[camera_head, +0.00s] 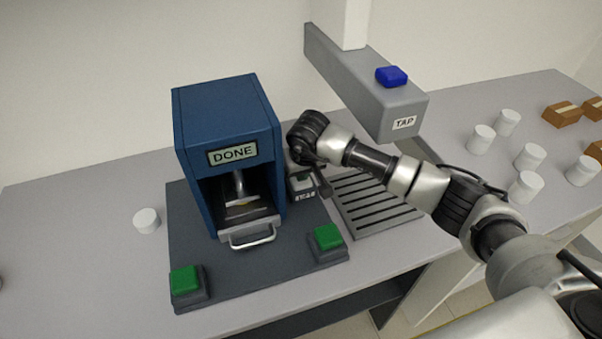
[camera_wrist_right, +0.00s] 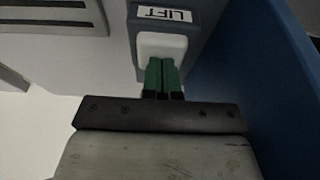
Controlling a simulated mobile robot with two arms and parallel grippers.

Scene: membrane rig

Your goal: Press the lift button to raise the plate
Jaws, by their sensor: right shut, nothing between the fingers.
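The blue rig (camera_head: 228,115) stands on a dark base, with a screen reading DONE (camera_head: 233,152) above its open front. Inside is a metal part over a plate-like piece (camera_head: 243,205), partly shaded. My right gripper (camera_head: 304,179) is at the rig's right side, over a small button box whose label is hard to read in the head view. In the right wrist view, the right gripper's green fingers (camera_wrist_right: 162,76) are shut and empty. Their tips overlap the pale button (camera_wrist_right: 162,46) beside the LIFT label (camera_wrist_right: 165,14); I cannot tell whether they touch it. The left gripper is not in view.
A drawer handle (camera_head: 252,237) juts from the rig's front. Two green buttons (camera_head: 185,281) (camera_head: 328,237) sit at the base's front corners. Right of the rig are a slotted drain (camera_head: 376,203) and the overhanging TAP arm (camera_head: 365,85). White jars (camera_head: 529,156) stand far right.

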